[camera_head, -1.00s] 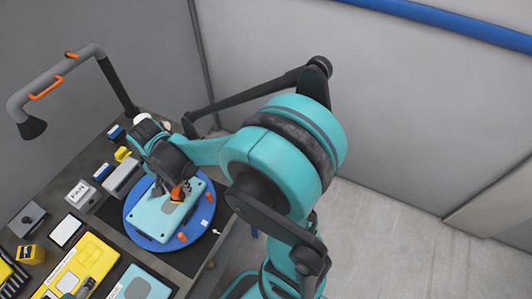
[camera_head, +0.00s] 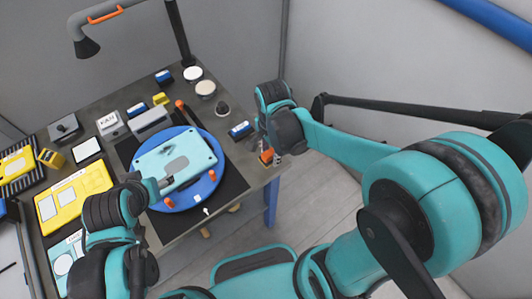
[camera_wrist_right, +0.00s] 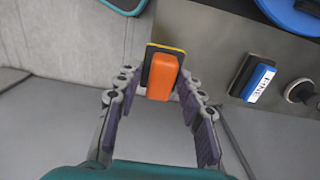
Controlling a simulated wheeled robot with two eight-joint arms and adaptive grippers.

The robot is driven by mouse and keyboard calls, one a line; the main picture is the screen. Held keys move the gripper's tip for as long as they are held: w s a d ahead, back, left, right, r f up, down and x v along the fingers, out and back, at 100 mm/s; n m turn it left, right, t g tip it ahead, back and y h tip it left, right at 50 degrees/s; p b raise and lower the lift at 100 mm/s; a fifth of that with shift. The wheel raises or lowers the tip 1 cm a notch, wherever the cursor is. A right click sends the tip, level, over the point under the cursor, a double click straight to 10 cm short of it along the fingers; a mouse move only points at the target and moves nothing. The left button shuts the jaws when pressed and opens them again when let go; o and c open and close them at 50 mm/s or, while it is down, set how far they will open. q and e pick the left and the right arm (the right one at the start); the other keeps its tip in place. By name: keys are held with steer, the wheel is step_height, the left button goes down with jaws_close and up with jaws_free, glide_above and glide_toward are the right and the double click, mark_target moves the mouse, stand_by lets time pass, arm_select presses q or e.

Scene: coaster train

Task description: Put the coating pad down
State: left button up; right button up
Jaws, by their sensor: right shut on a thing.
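The coating pad (camera_wrist_right: 162,75) is an orange block with a black and yellow backing. My right gripper (camera_wrist_right: 158,92) is shut on it. In the head view the pad (camera_head: 266,156) and my right gripper (camera_head: 274,154) are at the table's right edge, right of the turntable. The wrist view shows the pad in front of the table edge and floor; its height is unclear. A teal panel (camera_head: 190,149) with a darker patch lies on the blue turntable (camera_head: 212,186). My left gripper (camera_head: 160,184) is at the panel's lower left; its jaw state is unclear.
A blue block labelled FINE (camera_wrist_right: 258,80) lies near the table's edge, beside a dark knob (camera_wrist_right: 299,91). Two round pads (camera_head: 205,88) stand farther back. A lamp (camera_head: 87,47) overhangs the back left. A yellow case (camera_head: 72,194) lies at left.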

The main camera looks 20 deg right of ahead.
arm_select(q)
step_height(320, 180, down, 2)
steer(key=shift+f+b, duration=0.1)
steer(key=shift+b, duration=0.65)
arm_select(e)
steer(key=w+f, duration=0.1)
steer(key=w, duration=0.1)
steer(key=w+f, duration=0.1)
steer(key=w, duration=0.1)
steer(key=w+f, duration=0.2)
steer(key=shift+a, duration=0.4)
arm_select(q)
steer(key=shift+f+b, duration=0.75)
steer(key=shift+b, duration=0.05)
arm_select(e)
steer(key=shift+f, duration=1.9)
steer(key=shift+s, duration=0.1)
arm_select(q)
steer(key=shift+f, duration=0.15)
arm_select(e)
steer(key=shift+f, duration=0.15)
steer(key=o, duration=1.2)
